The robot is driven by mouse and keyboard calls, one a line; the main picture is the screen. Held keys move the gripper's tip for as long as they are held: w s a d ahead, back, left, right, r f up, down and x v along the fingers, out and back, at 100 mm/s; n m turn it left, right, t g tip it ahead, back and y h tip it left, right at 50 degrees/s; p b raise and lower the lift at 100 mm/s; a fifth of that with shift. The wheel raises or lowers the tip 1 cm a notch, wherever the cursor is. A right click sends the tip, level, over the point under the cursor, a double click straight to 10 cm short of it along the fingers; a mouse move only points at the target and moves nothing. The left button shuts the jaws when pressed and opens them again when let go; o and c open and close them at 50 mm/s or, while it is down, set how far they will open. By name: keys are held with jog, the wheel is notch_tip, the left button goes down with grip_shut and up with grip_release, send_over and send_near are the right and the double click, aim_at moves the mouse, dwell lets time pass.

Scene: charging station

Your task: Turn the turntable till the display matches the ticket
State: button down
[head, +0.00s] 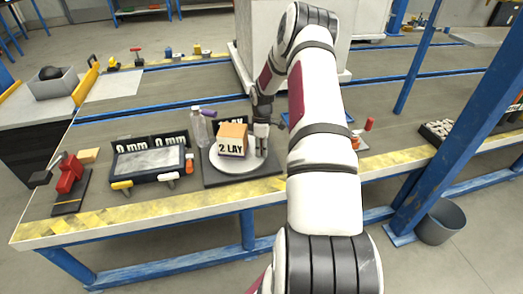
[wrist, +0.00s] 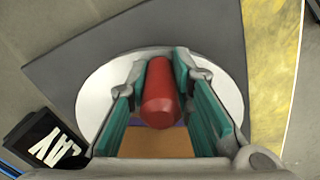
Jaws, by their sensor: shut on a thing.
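The turntable is a round white disc (head: 222,164) on a dark base plate (head: 213,181); it also shows in the wrist view (wrist: 92,98). An orange-brown box (head: 232,131) stands on it, and a white label reading "2 LAY" (head: 231,148) shows at the box's front. A black display (wrist: 45,143) with white letters "LAY" stands beside the disc; in the head view it is partly hidden behind the box. My gripper (head: 261,141) is over the disc's right side, its green-padded fingers shut on an upright red handle (wrist: 160,95). Its foot is hidden.
A clear bottle (head: 198,128) and a purple-capped item stand close behind the turntable. Left are a grey tray (head: 148,162) with "0 mm" readouts and a red clamp tool (head: 70,175). A blue post (head: 465,140) rises at right. The striped front edge is clear.

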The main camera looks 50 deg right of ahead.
jog(key=shift+w+d+n, duration=0.15)
jog(key=shift+d+n, duration=0.1)
jog(key=shift+n, duration=0.05)
dwell(0.5)
jog(key=c, duration=1.4)
grip_release()
notch_tip(320, 180, up, 12)
